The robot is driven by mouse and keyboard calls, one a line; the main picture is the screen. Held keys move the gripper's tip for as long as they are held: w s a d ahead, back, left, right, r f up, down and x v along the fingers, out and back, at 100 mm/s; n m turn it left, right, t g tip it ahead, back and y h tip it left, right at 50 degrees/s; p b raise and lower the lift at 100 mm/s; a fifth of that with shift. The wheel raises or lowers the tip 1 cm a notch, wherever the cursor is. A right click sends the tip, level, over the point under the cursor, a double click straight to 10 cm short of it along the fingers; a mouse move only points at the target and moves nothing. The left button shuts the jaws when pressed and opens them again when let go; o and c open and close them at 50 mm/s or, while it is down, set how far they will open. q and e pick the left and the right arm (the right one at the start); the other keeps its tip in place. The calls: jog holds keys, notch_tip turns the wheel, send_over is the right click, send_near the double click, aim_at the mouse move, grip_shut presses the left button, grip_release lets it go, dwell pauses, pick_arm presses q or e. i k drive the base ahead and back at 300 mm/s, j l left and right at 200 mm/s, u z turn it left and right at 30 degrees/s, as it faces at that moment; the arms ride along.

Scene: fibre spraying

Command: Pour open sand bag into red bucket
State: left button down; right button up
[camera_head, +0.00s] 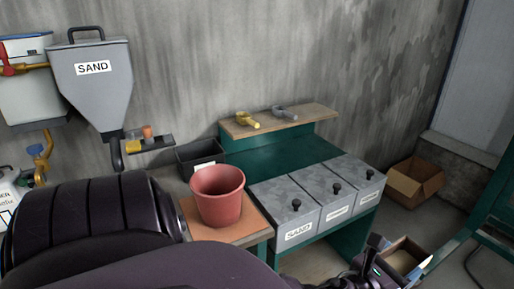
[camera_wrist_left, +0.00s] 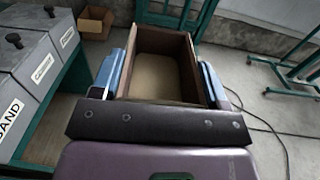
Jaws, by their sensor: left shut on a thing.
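The red bucket (camera_head: 218,197) stands upright on a brown board at the left end of the green workbench. Its mouth faces up, and its contents cannot be made out. My left gripper (camera_head: 398,262) is at the lower right of the head view, right of the bucket and beyond the bench's bins. It is shut on the open sand bag (camera_head: 408,243), a brown box-like container. In the left wrist view, the blue fingers of the gripper (camera_wrist_left: 160,82) hold the bag (camera_wrist_left: 188,68) on both sides, with a tan surface inside. My right gripper is out of view.
Lidded grey bins (camera_head: 318,198), one labelled SAND, stand right of the bucket. A grey SAND hopper (camera_head: 95,80) hangs at the left wall. A wooden shelf (camera_head: 278,121) holds yellow and grey tools. A cardboard box (camera_head: 415,180) and green frame (camera_head: 485,205) stand right.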

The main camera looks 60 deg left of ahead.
aim_at(217, 190)
jog(key=i, duration=1.25)
jog(key=u, duration=3.6)
